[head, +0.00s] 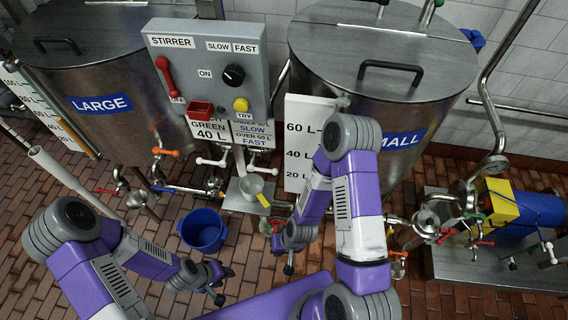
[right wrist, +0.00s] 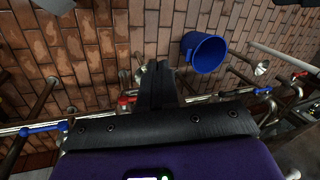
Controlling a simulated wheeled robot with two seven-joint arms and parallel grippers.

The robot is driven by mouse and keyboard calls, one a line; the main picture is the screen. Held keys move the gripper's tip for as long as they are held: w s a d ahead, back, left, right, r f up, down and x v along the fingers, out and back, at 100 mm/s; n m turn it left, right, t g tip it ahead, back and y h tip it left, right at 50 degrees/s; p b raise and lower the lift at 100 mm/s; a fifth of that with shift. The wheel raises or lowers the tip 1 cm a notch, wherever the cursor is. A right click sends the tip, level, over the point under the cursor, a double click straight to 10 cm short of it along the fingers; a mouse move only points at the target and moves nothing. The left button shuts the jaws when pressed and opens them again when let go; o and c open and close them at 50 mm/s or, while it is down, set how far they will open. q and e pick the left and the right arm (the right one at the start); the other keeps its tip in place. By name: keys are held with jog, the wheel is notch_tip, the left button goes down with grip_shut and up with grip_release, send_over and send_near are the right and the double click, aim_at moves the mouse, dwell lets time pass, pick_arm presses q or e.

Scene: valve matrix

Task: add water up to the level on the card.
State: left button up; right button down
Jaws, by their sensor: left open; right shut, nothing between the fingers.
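The card (head: 210,134) under the control box reads "GREEN" and "40 L"; its top is hidden. The steel LARGE tank (head: 85,140) stands left, with a scale board (head: 35,100) partly cut off at the left edge. The SMALL tank (head: 385,95) stands right, with a scale board (head: 300,130) showing 60, 40 and 20 L. I cannot read a water level in either tank. My left gripper (head: 225,284) is open and empty, below the blue bucket. My right gripper (head: 289,268) is shut and empty; its closed fingers show in the right wrist view (right wrist: 159,85).
A grey stirrer box (head: 205,65) has a red lever, a black knob and a yellow button. Pipes with red, orange, blue and white valve handles run low between the tanks. A blue bucket (head: 203,230) stands on the brick floor. A blue and yellow pump (head: 520,208) is at right.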

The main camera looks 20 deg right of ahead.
jog(key=w+r+m+t+h+p, duration=0.1)
jog(key=w+r+t+h+p, duration=0.3)
jog(key=w+r, duration=0.7)
notch_tip(320, 180, up, 13)
jog(key=w+m+t+h+p, duration=0.1)
jog(key=w+m+t+h, duration=0.1)
jog(key=t+h, duration=0.2)
jog(key=shift+w+a+h, duration=0.15)
jog(key=shift+a+h, duration=0.25)
jog(key=shift+h, duration=0.1)
jog(key=b, duration=0.3)
send_over(266, 170)
jog(key=s, duration=0.3)
notch_tip(266, 170, down, 6)
jog(key=shift+w+a+f+b, duration=0.15)
jog(key=shift+f+b, duration=0.1)
jog(key=shift+f, duration=0.65)
jog(key=shift+w+a+f+b, duration=0.15)
jog(key=shift+f+b, duration=0.1)
jog(key=shift+f, duration=0.6)
